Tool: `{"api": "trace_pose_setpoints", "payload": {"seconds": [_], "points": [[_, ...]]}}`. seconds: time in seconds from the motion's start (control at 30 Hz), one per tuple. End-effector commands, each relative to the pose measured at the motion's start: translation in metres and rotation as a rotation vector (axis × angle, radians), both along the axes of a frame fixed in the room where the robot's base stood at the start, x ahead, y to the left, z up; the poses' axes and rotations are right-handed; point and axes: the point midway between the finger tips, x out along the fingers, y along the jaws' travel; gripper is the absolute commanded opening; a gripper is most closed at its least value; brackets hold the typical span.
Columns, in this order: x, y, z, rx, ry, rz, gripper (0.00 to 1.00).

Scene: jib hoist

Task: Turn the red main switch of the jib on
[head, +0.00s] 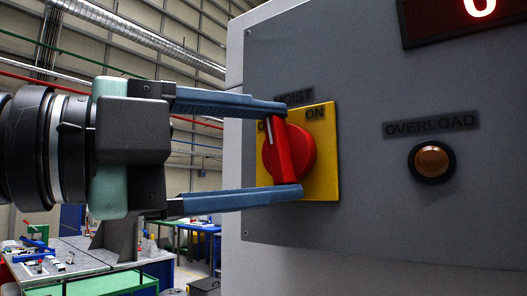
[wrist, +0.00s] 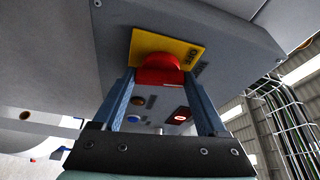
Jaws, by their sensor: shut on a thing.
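The red main switch (head: 293,150) is a rotary knob with a raised handle on a yellow plate (head: 325,150) on the grey panel. ON is printed at the plate's upper right; the lettering at its upper left is mostly hidden by the handle. The handle stands nearly upright, its white mark at the top, on the left side. My gripper (head: 290,149) is shut on the switch, one blue finger above it and one below. In the wrist view the red switch (wrist: 160,72) sits between the fingertips, under the yellow plate (wrist: 168,47).
The grey panel (head: 390,205) also carries an amber OVERLOAD lamp (head: 432,161) and a red-lit display (head: 463,18) at the upper right. Workbenches (head: 75,262) stand in the background at lower left, well behind my gripper.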

Motion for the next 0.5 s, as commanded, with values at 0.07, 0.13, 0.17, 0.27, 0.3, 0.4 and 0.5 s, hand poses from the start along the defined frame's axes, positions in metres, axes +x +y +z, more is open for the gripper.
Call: {"api": "trace_pose_setpoints", "payload": {"seconds": [0.07,0.13,0.17,0.27,0.3,0.4,0.5], "points": [[0.0000,0.0001,0.0011,0.042,-0.029,0.000,0.19],[0.0000,0.0001,0.0012,0.075,-0.053,0.001,0.19],[0.0000,0.0001,0.0014,0.086,-0.061,0.001,0.19],[0.0002,0.0002,0.0012,0.121,-0.086,0.001,0.19],[0.0002,0.0002,0.0012,0.131,-0.093,0.001,0.19],[0.0002,0.0002,0.0012,0.152,-0.110,0.001,0.19],[0.0003,0.0003,0.0009,0.164,-0.118,0.001,0.19]]}}
